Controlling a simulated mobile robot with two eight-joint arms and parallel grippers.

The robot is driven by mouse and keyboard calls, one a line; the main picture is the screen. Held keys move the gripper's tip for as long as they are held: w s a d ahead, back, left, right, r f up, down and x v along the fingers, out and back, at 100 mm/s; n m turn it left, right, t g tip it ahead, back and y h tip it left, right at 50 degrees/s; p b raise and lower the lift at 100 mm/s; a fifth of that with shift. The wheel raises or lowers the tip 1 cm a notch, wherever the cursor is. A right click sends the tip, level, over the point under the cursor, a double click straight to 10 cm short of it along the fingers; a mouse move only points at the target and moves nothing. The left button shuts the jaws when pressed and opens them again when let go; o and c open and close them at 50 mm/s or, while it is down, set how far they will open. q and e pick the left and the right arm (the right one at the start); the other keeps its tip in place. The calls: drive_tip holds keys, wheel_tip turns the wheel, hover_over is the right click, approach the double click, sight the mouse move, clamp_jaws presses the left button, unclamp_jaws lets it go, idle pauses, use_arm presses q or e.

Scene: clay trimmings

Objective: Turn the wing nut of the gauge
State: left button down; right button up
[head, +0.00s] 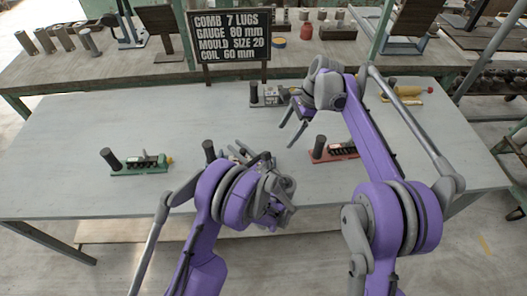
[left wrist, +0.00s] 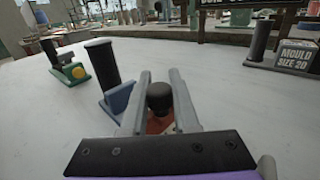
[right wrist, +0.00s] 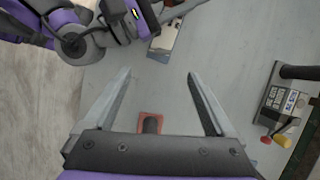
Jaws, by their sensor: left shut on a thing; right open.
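A blue-based gauge (left wrist: 118,103) with a tall black post (left wrist: 110,65) stands at the middle front of the table. In the head view its post (head: 209,150) shows just left of my left gripper (head: 243,153), and my arm hides most of the rest. In the left wrist view my left gripper (left wrist: 160,90) is closed around a dark round-topped knob (left wrist: 159,97) with a reddish-brown part below it. Whether this is the wing nut I cannot tell. My right gripper (head: 286,135) is open and empty above the table, to the right; its spread fingers (right wrist: 160,75) also show in the right wrist view.
A green-based tool (head: 140,166) stands at left and a red-based one (head: 318,153) at right, near my right gripper. A tool with a "Mould size 20" block (head: 271,97) and a yellow one (head: 405,92) stand farther back. A lettered sign (head: 230,35) rises behind.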

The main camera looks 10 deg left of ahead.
drive_tip(key=x, duration=1.1)
drive_tip(key=shift+s+a+f, duration=0.1)
drive_tip(key=shift+a+f, duration=0.05)
drive_tip(key=shift+f, duration=0.15)
drive_tip(key=c, duration=1.4)
